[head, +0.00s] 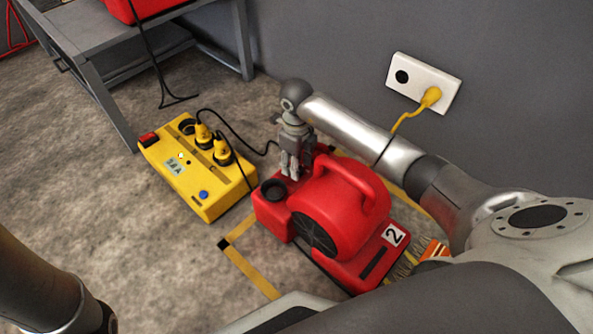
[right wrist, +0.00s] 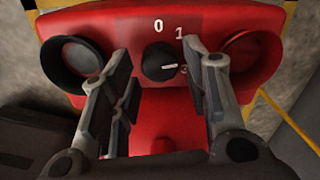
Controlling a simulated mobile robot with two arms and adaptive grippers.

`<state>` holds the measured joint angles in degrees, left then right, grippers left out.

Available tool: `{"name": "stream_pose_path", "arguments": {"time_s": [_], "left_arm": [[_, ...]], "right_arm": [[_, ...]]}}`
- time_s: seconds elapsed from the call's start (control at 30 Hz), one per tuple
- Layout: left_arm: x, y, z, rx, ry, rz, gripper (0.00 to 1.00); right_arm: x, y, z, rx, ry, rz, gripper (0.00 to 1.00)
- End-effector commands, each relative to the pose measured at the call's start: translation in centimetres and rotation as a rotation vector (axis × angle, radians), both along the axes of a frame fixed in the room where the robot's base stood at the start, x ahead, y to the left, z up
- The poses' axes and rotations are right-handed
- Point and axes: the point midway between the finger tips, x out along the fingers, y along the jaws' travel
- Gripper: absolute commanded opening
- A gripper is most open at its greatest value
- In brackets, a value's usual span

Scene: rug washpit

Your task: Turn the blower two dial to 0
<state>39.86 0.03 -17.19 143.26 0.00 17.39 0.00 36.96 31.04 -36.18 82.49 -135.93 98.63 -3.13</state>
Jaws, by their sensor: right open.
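Blower two (head: 335,205) is a red unit with a "2" label (head: 393,236), standing on the floor in the head view. Its dial (right wrist: 158,62) is a black round knob in the right wrist view, with a white mark pointing right. A "0" is printed above the dial and a "1" at its upper right. A number that looks like 3, partly behind a finger, is at its right, where the mark points. My right gripper (head: 290,165) is open above the blower's back end. In the right wrist view its fingers (right wrist: 158,75) stand apart either side of the dial.
A yellow power box (head: 195,170) with plugged-in cables stands left of the blower. A wall socket (head: 423,83) with a yellow plug is behind. A grey metal table (head: 85,50) stands at upper left. Bare floor lies in front at left.

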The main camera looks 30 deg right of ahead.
Motion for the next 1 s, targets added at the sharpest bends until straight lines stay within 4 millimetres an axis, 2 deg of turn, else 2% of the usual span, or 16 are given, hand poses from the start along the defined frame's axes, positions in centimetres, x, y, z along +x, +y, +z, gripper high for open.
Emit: {"name": "stream_pose_path", "arguments": {"time_s": [0.03, 0.17, 0.53, 0.8, 1.0], "left_arm": [[0.03, 0.0, -0.69, 0.0, 0.001, 0.0, 0.4], [-0.04, -0.02, -1.02, 0.001, -0.001, 0.0, 0.4], [-0.08, -0.04, -1.04, 0.001, -0.002, 0.0, 0.4], [-0.09, -0.04, -1.04, 0.001, -0.002, 0.0, 0.4], [-0.1, -0.04, -0.87, 0.001, -0.002, 0.0, 0.4]], "right_arm": [[-0.01, 0.03, -0.91, 0.001, 0.0, 0.0, 0.43], [0.01, -0.01, -1.58, -0.001, 0.0, 0.0, 0.43], [0.01, -0.01, -1.74, 0.0, 0.0, 0.001, 0.43], [0.0, -0.01, -1.74, 0.0, 0.0, 0.0, 0.08], [0.0, -0.07, -1.67, -0.001, 0.0, 0.013, 0.08]]}}
